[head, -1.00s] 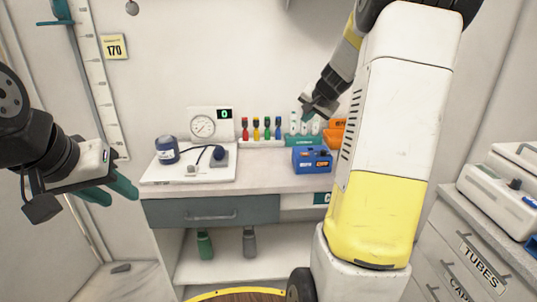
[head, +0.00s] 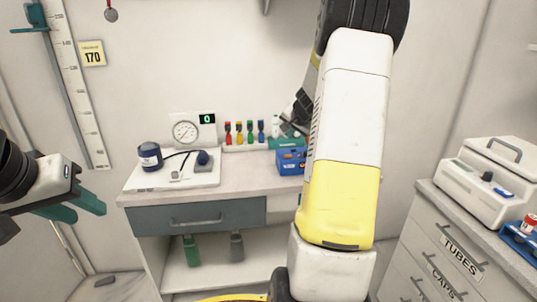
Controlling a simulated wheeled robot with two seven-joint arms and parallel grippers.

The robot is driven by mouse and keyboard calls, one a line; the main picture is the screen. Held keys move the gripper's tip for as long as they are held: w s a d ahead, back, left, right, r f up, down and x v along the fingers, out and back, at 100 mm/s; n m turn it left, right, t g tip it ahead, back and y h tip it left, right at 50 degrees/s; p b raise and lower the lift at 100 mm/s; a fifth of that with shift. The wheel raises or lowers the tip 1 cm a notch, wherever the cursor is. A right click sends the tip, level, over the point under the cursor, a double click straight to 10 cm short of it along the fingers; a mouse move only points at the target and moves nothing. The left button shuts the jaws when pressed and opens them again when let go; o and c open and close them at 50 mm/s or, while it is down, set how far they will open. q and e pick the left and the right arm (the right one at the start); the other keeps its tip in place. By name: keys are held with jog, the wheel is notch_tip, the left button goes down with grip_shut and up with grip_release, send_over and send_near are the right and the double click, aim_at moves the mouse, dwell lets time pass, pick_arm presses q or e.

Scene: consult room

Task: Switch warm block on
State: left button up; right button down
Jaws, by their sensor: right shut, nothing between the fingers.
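A white device (head: 468,190) with a hinged, handled lid, a black knob or switch and a blue part on its front stands on the right cabinet; it may be the warm block, but I cannot read a label. A blue box (head: 289,161) on the middle counter is partly hidden by my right arm. My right gripper (head: 288,124) is shut and empty, above the back of that counter near the teal rack, and partly hidden by the arm. My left gripper (head: 76,207) has teal fingers set apart, is empty, and hangs in free air at the left, away from both.
The middle counter (head: 255,188) holds a white tray with a blood-pressure cuff (head: 149,156), a dial gauge (head: 186,132) and a row of coloured bottles (head: 245,133). A blue tray (head: 520,240) with a red-and-white can is at the right cabinet's edge. Drawers (head: 455,250) are below.

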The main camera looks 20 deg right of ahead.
aim_at(289, 156)
jog(key=shift+f, duration=2.85)
jog(key=shift+f, duration=0.15)
jog(key=shift+f, duration=0.3)
jog(key=shift+f, duration=0.45)
dwell(0.5)
jog(key=shift+r, duration=0.9)
jog(key=shift+r, duration=0.1)
